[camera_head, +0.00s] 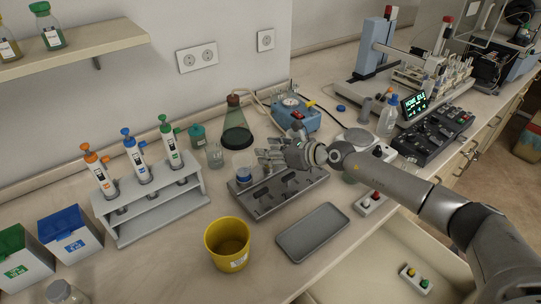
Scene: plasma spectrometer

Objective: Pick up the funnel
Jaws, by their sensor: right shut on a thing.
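My right gripper (266,158) reaches in from the right, above the back of a grey metal tray (305,195) with dark slots. Its fingers point left and are shut on a pale, translucent thing (242,159) that looks like the funnel. The funnel's outline is faint against the bench, and the fingers hide part of it. Just below it, a small blue-and-clear container (243,176) stands at the tray's left end. I cannot tell whether the funnel touches it. My left gripper is not in view.
A pipette rack (160,212) stands left, a yellow bin (228,243) in front, and an empty grey tray (312,232) beside it. A green-tinted flask (236,130) and a blue device (297,115) stand behind the gripper. An open drawer (365,265) is at front right.

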